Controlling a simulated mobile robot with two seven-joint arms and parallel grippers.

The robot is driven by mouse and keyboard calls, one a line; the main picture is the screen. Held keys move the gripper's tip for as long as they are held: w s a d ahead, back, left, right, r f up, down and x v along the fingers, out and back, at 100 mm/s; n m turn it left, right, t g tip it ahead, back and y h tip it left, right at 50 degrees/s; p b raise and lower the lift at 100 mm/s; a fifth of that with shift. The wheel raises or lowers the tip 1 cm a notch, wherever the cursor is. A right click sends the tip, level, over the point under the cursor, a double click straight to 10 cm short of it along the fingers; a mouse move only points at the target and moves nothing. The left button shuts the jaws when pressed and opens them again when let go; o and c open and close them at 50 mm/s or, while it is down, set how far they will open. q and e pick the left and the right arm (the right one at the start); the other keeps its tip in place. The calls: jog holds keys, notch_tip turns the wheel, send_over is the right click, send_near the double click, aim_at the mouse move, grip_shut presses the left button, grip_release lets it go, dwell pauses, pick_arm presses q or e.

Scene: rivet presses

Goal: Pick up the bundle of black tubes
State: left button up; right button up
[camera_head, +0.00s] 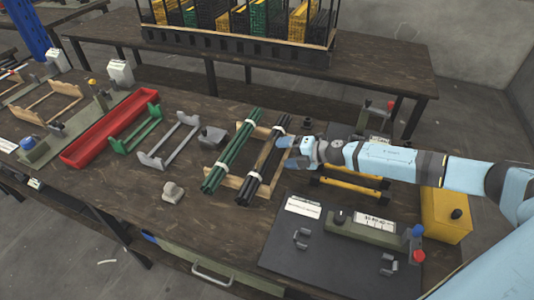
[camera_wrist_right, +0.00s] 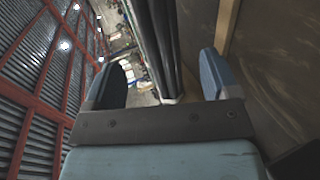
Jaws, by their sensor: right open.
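The bundle of black tubes (camera_head: 264,171) lies slanted on a wooden rack (camera_head: 238,183) on the workbench, held together by white bands. A bundle of green tubes (camera_head: 229,151) lies parallel on its left. My right gripper (camera_head: 284,154) comes in from the right, right beside the black bundle near its middle. In the right wrist view the black tubes (camera_wrist_right: 162,38) appear between the two blue fingers of my open right gripper (camera_wrist_right: 163,78). I cannot tell whether the fingers touch the tubes. My left gripper is not in view.
A dark panel (camera_head: 280,249) with a control box (camera_head: 368,228) stands at front right, near a yellow box (camera_head: 446,213). Yellow bars (camera_head: 350,190) lie under my right arm. A grey stand (camera_head: 168,140), green stand (camera_head: 137,130) and red tray (camera_head: 109,127) are on the left.

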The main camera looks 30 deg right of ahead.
aim_at(273, 153)
jog(key=x, duration=0.6)
jog(key=shift+s+a, duration=0.1)
jog(key=shift+s, duration=0.05)
jog(key=c, duration=1.3)
jog(key=shift+r, duration=0.1)
jog(key=shift+c, duration=1)
